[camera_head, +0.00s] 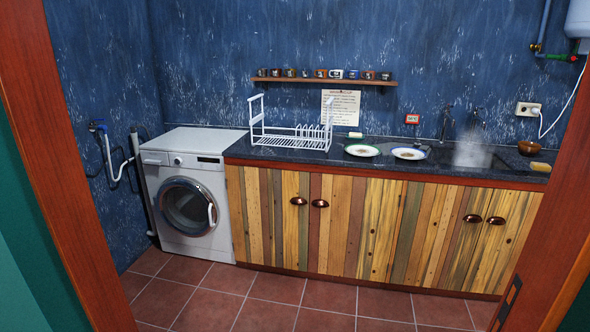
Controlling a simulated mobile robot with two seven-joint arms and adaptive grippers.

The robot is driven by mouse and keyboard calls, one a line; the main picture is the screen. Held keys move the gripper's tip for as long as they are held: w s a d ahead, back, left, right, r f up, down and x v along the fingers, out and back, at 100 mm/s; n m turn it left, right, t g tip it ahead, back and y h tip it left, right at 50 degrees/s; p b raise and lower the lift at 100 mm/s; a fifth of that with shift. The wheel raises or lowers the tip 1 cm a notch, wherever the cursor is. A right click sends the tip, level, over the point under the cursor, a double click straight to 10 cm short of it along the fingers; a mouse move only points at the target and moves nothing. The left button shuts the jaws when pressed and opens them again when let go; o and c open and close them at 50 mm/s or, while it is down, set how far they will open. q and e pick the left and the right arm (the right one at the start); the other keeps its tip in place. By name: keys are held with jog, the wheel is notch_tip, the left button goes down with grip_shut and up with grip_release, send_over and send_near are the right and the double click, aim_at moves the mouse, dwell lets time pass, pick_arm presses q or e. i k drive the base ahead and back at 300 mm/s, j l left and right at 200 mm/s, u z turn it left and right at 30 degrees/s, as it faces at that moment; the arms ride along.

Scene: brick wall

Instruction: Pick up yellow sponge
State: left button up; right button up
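A small yellow block that looks like the sponge (541,167) lies at the right end of the dark countertop (300,155), near its front edge and in front of a brown bowl (528,148). A smaller pale yellow-green piece (356,135) rests at the back of the counter by the wall; it is too small to tell what it is. Neither of my grippers is in view.
A red-brown door frame (75,150) borders the view on both sides. Beyond it is clear tiled floor (270,288). A washing machine (190,195) stands left of the wooden cabinets (340,230). A white dish rack (290,138) and two plates (362,150) (409,153) are on the counter.

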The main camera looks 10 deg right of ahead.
aim_at(536, 166)
jog(key=i+z, duration=0.8)
jog(key=i+j+z, duration=0.2)
jog(key=i+z, duration=0.2)
jog(key=i+j+z, duration=1.15)
jog(key=j, duration=0.15)
jog(key=i+j+z, duration=0.2)
jog(key=j, duration=0.2)
jog(key=i+j+z, duration=0.1)
jog(key=j+z, duration=0.15)
jog(key=j, duration=0.15)
jog(key=i+j+u, duration=0.2)
jog(key=i, duration=0.35)
jog(key=i+j+u, duration=0.25)
jog(key=i, duration=0.3)
jog(key=l, duration=0.1)
